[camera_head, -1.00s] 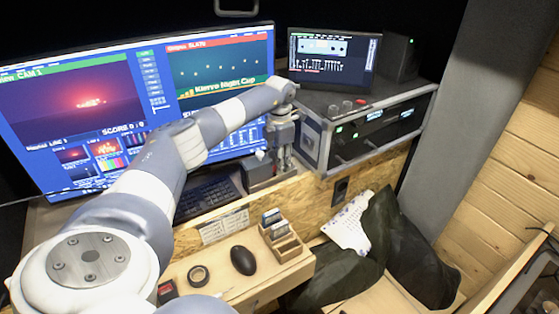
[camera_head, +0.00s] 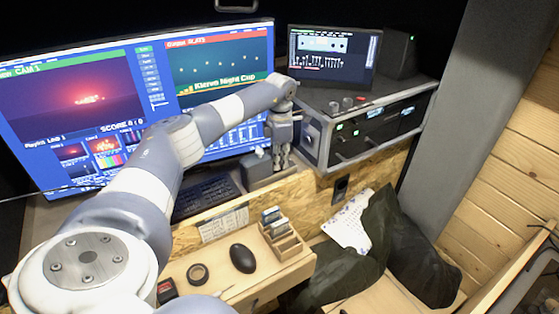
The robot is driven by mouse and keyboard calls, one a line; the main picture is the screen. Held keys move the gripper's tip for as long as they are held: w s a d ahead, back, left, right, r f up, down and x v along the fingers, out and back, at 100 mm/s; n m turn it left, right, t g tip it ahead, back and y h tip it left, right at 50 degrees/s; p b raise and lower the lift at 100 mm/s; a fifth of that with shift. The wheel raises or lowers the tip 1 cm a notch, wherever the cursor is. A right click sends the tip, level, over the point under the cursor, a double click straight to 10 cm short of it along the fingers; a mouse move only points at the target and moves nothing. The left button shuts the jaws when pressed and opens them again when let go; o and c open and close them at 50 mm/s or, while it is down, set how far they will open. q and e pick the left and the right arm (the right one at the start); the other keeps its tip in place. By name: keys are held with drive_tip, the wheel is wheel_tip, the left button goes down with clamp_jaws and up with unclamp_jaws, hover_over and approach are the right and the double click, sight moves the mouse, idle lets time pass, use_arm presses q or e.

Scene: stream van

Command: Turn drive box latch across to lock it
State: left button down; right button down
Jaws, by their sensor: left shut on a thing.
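A small grey box (camera_head: 257,166), which looks like the drive box, stands on the desk below the big monitor, right of the keyboard. My left arm reaches across from the left, and its gripper (camera_head: 281,168) points down at the right side of this box. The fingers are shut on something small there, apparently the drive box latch. The latch itself is hidden by the fingers, so its angle cannot be told. My right gripper is not in view.
A black keyboard (camera_head: 205,196) lies left of the box. A rack unit (camera_head: 365,130) stands close on the gripper's right, with a small monitor (camera_head: 331,58) on it. A lower shelf holds a card holder (camera_head: 281,238), a mouse (camera_head: 243,258) and a tape roll (camera_head: 198,273).

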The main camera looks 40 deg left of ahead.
use_arm(q)
drive_tip(key=shift+s+d+m+b, duration=0.1)
drive_tip(key=shift+m+b, duration=0.05)
drive_tip(key=shift+m, duration=0.8)
drive_tip(key=shift+s+d+m+b, duration=0.1)
drive_tip(key=shift+m+b, duration=0.05)
drive_tip(key=shift+m, duration=0.8)
drive_tip(key=c, duration=1.7)
unclamp_jaws()
drive_tip(key=shift+w, duration=0.1)
drive_tip(key=shift+r, duration=0.1)
drive_tip(key=shift+r, duration=3.95)
